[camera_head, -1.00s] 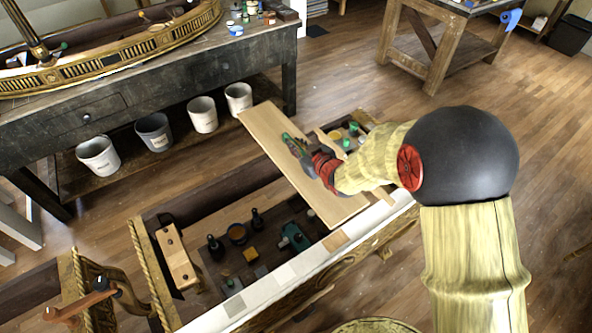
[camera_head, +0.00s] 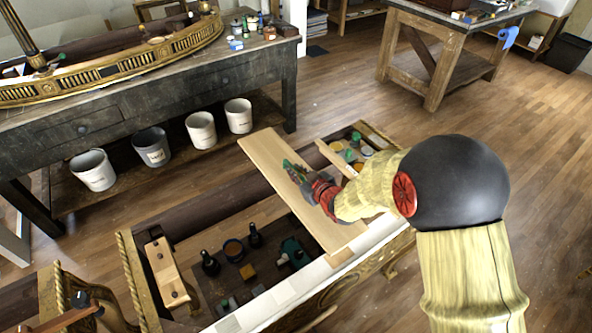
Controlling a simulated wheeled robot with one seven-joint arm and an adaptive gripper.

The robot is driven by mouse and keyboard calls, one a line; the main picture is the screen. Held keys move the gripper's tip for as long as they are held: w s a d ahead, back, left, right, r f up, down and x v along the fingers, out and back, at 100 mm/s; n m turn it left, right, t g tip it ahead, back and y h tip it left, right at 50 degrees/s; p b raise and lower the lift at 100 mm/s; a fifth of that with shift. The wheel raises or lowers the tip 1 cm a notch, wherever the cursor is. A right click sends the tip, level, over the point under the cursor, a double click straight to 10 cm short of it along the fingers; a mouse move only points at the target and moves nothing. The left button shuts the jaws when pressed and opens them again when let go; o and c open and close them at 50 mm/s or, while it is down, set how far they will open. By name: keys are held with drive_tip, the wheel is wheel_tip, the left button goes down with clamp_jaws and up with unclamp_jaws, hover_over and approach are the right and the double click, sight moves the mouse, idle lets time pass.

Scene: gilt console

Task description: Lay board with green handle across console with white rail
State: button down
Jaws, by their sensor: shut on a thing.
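The light wooden board (camera_head: 275,168) lies crosswise over the open top of the gilt console, its near end by the white rail (camera_head: 296,290) and its far end toward the dark workbench. Its green handle (camera_head: 297,172) stands near the middle of the board. My gripper (camera_head: 308,182) is shut on the green handle, coming from the right. The gripper and my arm hide part of the handle and the board's right edge. I cannot tell whether the board rests on both console edges or hangs just above them.
A wooden block with knobs (camera_head: 166,272) sits at the left. White buckets (camera_head: 201,130) stand under the dark workbench (camera_head: 110,115).

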wheel_tip(320, 180, down, 9)
drive_tip(key=b, duration=0.5)
drive_tip(key=shift+b, duration=0.3)
drive_tip(key=shift+w, duration=0.1)
idle(0.5)
drive_tip(key=c, duration=1.9)
unclamp_jaws()
drive_tip(key=shift+o, duration=0.7)
drive_tip(key=shift+o, duration=0.5)
drive_tip(key=shift+f, duration=0.15)
drive_tip(key=o, duration=0.6)
drive_tip(key=shift+o, duration=0.4)
drive_tip(key=shift+r, duration=0.2)
drive_tip(key=shift+r+p, duration=2.8)
drive_tip(key=shift+r, duration=1.6)
